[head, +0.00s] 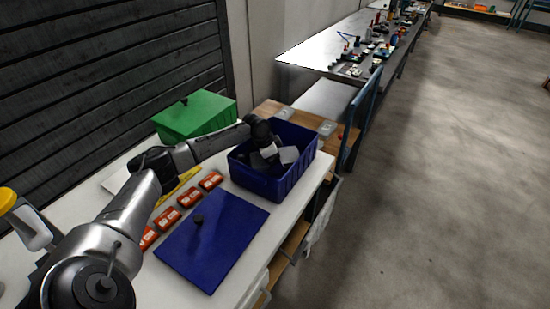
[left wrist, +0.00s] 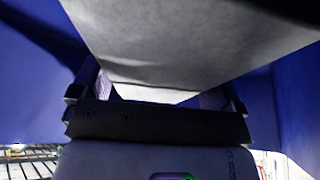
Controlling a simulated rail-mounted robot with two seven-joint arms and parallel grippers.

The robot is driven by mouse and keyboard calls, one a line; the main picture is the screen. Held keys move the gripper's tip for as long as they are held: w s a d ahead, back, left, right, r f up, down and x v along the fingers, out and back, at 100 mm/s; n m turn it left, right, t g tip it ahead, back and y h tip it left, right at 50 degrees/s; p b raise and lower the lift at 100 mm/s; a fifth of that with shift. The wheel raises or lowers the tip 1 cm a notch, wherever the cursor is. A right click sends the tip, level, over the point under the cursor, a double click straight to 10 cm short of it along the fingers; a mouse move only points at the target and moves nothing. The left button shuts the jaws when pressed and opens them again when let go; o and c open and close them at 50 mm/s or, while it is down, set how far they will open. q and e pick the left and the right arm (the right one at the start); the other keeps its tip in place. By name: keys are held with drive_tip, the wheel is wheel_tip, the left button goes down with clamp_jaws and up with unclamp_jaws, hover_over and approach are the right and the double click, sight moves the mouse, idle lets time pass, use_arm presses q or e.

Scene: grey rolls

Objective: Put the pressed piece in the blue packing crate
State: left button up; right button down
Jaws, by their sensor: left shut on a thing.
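The blue packing crate (head: 288,183) stands open at the far right end of the white table. My left gripper (head: 268,155) reaches down into it and is shut on a pale grey piece (head: 289,155), which I take to be the pressed piece. In the left wrist view the grey piece (left wrist: 190,45) fills the upper middle, between the fingers of my left gripper (left wrist: 155,95), with blue crate walls (left wrist: 300,95) on both sides. Whether the piece touches the crate floor is hidden. My right gripper is not in view.
A blue lid with a black knob (head: 225,245) lies in front of the crate. Several red boxes (head: 189,197) line its left side, near a yellow strip (head: 178,187). A green lidded box (head: 196,116) stands behind my arm.

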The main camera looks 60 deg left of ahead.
use_arm(q)
drive_tip(key=o, duration=0.7)
drive_tip(key=shift+r, duration=0.2)
drive_tip(key=p+v, duration=0.2)
drive_tip(key=v, duration=0.8)
drive_tip(key=shift+s+a+r+p, duration=0.1)
drive_tip(key=shift+r+p, duration=0.15)
drive_tip(key=shift+p, duration=0.05)
drive_tip(key=shift+s+r, duration=0.25)
drive_tip(key=shift+r, duration=0.35)
